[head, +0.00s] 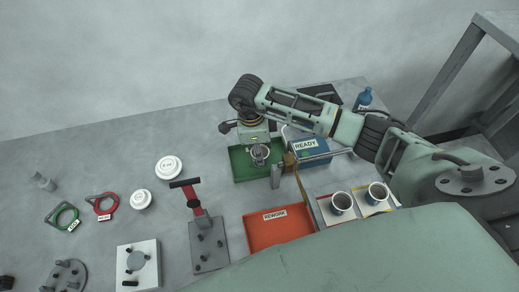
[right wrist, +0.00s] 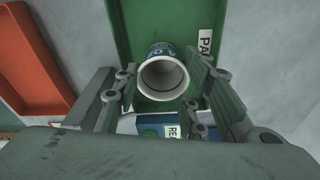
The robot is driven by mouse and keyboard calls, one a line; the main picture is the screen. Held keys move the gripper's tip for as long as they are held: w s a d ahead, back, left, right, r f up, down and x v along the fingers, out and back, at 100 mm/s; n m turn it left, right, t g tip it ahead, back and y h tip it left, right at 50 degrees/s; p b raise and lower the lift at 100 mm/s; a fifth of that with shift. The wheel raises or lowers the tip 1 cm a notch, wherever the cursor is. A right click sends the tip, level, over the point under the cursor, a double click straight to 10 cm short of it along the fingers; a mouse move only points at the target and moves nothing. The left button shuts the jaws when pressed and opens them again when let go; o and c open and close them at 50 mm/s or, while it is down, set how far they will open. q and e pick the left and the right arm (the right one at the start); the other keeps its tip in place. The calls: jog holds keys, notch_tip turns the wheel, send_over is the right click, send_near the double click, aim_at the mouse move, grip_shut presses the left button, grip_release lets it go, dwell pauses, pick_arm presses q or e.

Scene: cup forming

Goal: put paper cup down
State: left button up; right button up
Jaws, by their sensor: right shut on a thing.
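A paper cup (head: 259,154) with a dark blue printed band is in my right gripper (head: 262,149), over the green tray (head: 243,171). In the right wrist view the paper cup (right wrist: 163,76) shows its open white mouth towards the camera, between the two fingers of the right gripper (right wrist: 168,84). The green tray (right wrist: 137,30) lies behind it with a partly hidden white label. I cannot tell whether the cup's base touches the tray. My left gripper is not in view.
A blue box marked READY (head: 306,147) stands right beside the green tray. An orange REWORK tray (head: 278,236) lies in front. Two more cups (head: 342,202) stand at right. A red-handled press (head: 200,222) and white round parts (head: 169,168) are to the left.

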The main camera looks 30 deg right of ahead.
jog(key=o, duration=0.4)
jog(key=shift+f, duration=0.2)
jog(key=shift+c, duration=0.2)
jog(key=o, duration=0.5)
jog(key=shift+c, duration=0.2)
jog(key=shift+r, duration=0.1)
jog(key=shift+r, duration=0.2)
jog(key=shift+w+r, duration=0.15)
jog(key=shift+r, duration=0.15)
notch_tip(320, 180, up, 11)
jog(key=a+b, duration=0.1)
jog(key=b, duration=0.2)
jog(key=shift+w+a+r, duration=0.15)
